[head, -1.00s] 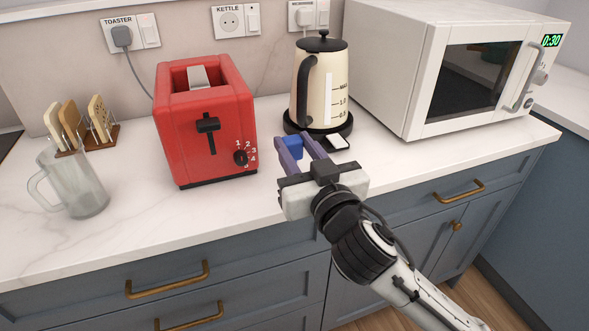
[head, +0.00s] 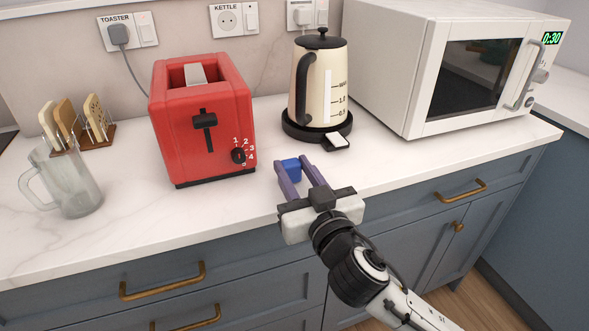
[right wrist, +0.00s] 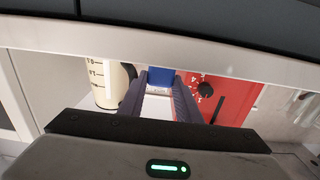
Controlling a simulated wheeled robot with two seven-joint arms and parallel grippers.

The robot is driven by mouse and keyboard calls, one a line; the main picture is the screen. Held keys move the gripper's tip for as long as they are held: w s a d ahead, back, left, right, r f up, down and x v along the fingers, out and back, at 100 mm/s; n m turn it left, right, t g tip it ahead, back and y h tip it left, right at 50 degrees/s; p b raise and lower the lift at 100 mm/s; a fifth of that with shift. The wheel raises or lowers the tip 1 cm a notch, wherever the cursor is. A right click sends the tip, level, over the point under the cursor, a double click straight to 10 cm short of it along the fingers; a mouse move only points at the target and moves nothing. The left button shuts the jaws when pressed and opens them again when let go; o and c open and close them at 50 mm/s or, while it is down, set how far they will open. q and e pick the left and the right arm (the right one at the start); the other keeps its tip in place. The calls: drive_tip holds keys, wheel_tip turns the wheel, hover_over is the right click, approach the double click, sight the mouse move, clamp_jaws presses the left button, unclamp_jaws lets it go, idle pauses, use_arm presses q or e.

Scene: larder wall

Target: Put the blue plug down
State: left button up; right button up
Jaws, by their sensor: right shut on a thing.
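The blue plug (head: 291,168) is between the fingertips of my right gripper (head: 300,170), which is shut on it. They are over the front part of the white counter, right of the red toaster and in front of the kettle. I cannot tell whether the plug touches the counter. In the right wrist view the blue plug (right wrist: 161,76) shows between the purple fingers of the gripper (right wrist: 160,88). My left gripper is not in view.
The red toaster (head: 202,120) stands to the left and the cream kettle (head: 320,85) on its black base behind. A white microwave (head: 430,70) is at the right. A glass jug (head: 72,185) and a toast rack (head: 75,130) are at the left. Bare counter (head: 225,205) lies around the gripper.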

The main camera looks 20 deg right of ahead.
drive_tip(key=o, duration=1.2)
drive_tip(key=shift+c, duration=0.2)
drive_tip(key=shift+r+p, duration=0.25)
drive_tip(key=shift+p, duration=0.1)
drive_tip(key=shift+r+p, duration=0.45)
drive_tip(key=shift+r, duration=0.05)
drive_tip(key=s+b, duration=0.2)
drive_tip(key=s, duration=1)
drive_tip(key=s+f+g, duration=0.3)
drive_tip(key=s+f, duration=0.1)
drive_tip(key=f, duration=0.8)
drive_tip(key=s+f+n+g+y, duration=0.1)
drive_tip(key=s+f+g, duration=0.2)
drive_tip(key=f, duration=0.9)
drive_tip(key=s+f+n+g+y, duration=0.1)
drive_tip(key=s+f+g, duration=0.2)
drive_tip(key=f, duration=0.9)
drive_tip(key=s+a, duration=0.1)
drive_tip(key=s, duration=0.2)
drive_tip(key=shift+s+f, duration=0.15)
drive_tip(key=shift+f, duration=0.05)
